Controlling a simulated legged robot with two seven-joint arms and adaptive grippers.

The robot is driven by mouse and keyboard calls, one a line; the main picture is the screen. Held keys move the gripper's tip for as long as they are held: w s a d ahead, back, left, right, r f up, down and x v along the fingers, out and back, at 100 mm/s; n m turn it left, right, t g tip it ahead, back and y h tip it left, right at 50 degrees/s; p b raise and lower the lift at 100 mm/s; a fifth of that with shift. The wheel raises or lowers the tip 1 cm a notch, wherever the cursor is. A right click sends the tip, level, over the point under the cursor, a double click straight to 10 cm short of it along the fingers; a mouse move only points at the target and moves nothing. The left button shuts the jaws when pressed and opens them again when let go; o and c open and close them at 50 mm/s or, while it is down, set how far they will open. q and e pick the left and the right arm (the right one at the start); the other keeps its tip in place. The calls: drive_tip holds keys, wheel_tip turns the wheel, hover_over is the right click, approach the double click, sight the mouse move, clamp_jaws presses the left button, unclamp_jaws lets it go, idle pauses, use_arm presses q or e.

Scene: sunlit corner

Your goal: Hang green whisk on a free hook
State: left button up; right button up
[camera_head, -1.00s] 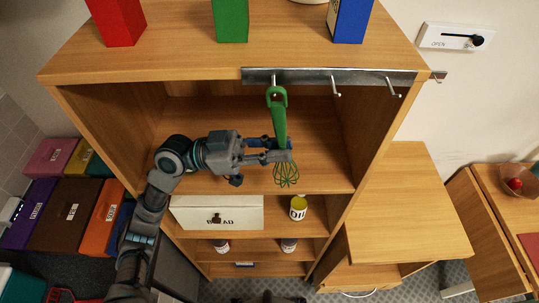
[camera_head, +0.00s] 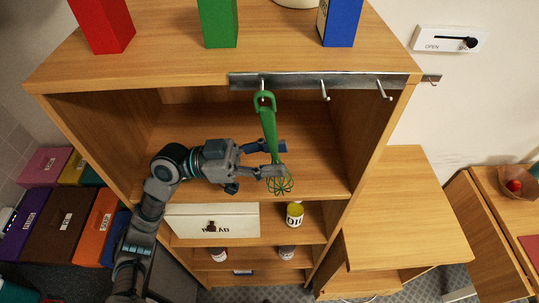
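The green whisk (camera_head: 269,125) is upright and slightly tilted in front of the cabinet's upper opening. Its handle loop is at the leftmost hook of the metal hook rail (camera_head: 290,82) and appears to be on it. Its wire end points down. My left gripper (camera_head: 282,160) comes from the left at the lower part of the whisk. Its two fingers are spread apart, one above the other, with the whisk between or just beside them; contact is unclear. The hooks further right, such as the middle hook (camera_head: 324,92) and another hook (camera_head: 384,91), are bare. My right gripper is out of view.
Red (camera_head: 103,25), green (camera_head: 219,22) and blue (camera_head: 340,22) boxes stand on the cabinet top. A bread box (camera_head: 212,221) and a yellow can (camera_head: 295,214) sit on a shelf below my gripper. The cabinet's side walls bound the opening.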

use_arm(q)
drive_tip(key=shift+w+r, duration=0.1)
drive_tip(key=shift+w, duration=0.1)
drive_tip(key=shift+s+d+r, duration=0.1)
drive_tip(key=shift+s, duration=0.05)
drive_tip(key=shift+s+a, duration=0.1)
drive_tip(key=shift+a, duration=0.1)
drive_tip(key=v, duration=1.2)
drive_tip(key=shift+w+f, duration=0.25)
drive_tip(key=shift+w, duration=0.1)
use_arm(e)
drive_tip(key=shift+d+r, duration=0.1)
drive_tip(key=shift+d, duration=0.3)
use_arm(q)
drive_tip(key=shift+d, duration=0.2)
